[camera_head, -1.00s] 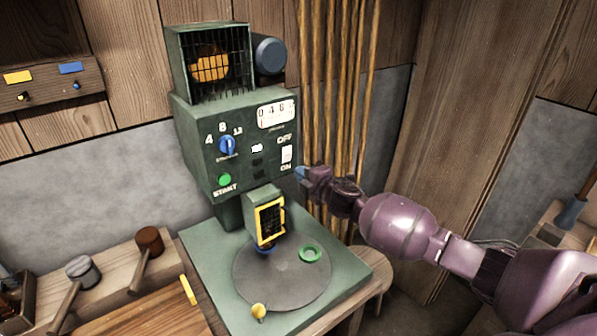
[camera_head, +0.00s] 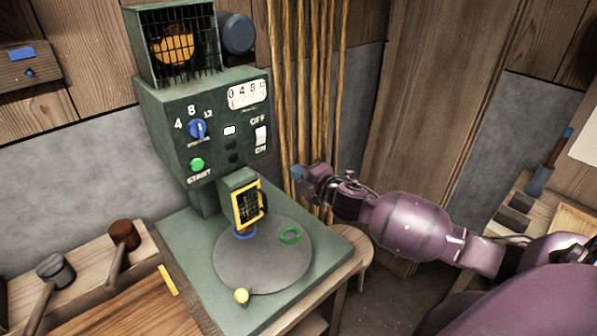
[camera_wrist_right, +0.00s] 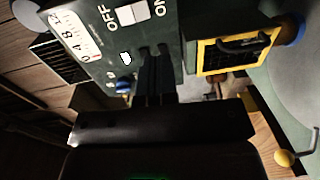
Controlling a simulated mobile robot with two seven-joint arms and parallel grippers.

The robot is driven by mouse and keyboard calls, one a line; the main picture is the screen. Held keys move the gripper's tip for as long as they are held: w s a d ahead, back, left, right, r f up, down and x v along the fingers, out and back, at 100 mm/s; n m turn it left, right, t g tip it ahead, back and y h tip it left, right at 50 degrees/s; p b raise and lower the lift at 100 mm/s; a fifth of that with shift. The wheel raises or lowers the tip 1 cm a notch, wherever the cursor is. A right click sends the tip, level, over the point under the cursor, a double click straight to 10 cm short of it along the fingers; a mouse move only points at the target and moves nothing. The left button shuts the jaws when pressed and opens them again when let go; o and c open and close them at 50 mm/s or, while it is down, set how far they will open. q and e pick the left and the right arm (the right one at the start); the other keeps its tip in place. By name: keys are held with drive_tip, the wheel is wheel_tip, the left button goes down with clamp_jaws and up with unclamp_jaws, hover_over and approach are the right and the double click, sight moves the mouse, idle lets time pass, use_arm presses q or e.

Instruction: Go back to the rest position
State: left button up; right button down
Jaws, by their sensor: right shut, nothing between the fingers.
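My right gripper (camera_head: 300,174) is to the right of the green machine (camera_head: 160,120), apart from its front panel, in front of the hanging wooden rods. Its fingers are shut and empty; they also show in the right wrist view (camera_wrist_right: 157,75), pointing towards the machine panel. The panel carries a white ON/OFF switch (camera_head: 261,136), a blue dial (camera_head: 197,129), a green START button (camera_head: 197,165) and a number gauge (camera_head: 248,94). My left gripper does not show.
Two mallets (camera_head: 124,236) lie at left. Long wooden rods (camera_head: 308,70) hang behind my gripper. A bench (camera_head: 520,215) stands at right.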

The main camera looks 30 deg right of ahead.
idle(0.3)
drive_tip(key=s+a+f+m+g+h, duration=0.1)
drive_tip(key=s+a+f+m, duration=0.2)
drive_tip(key=s+f+m, duration=0.3)
drive_tip(key=s+a+f+m+g, duration=0.2)
drive_tip(key=s+f+m, duration=0.4)
drive_tip(key=s, duration=0.6)
drive_tip(key=s+a+f+m+g+h, duration=0.1)
drive_tip(key=s+a+f+m+g, duration=0.1)
drive_tip(key=s+f+m, duration=0.4)
drive_tip(key=s+a+f, duration=0.1)
drive_tip(key=s+f, duration=0.1)
drive_tip(key=s, duration=0.2)
drive_tip(key=shift+a+f+m+h, duration=0.3)
drive_tip(key=shift+a+f, duration=0.05)
drive_tip(key=shift+f, duration=0.05)
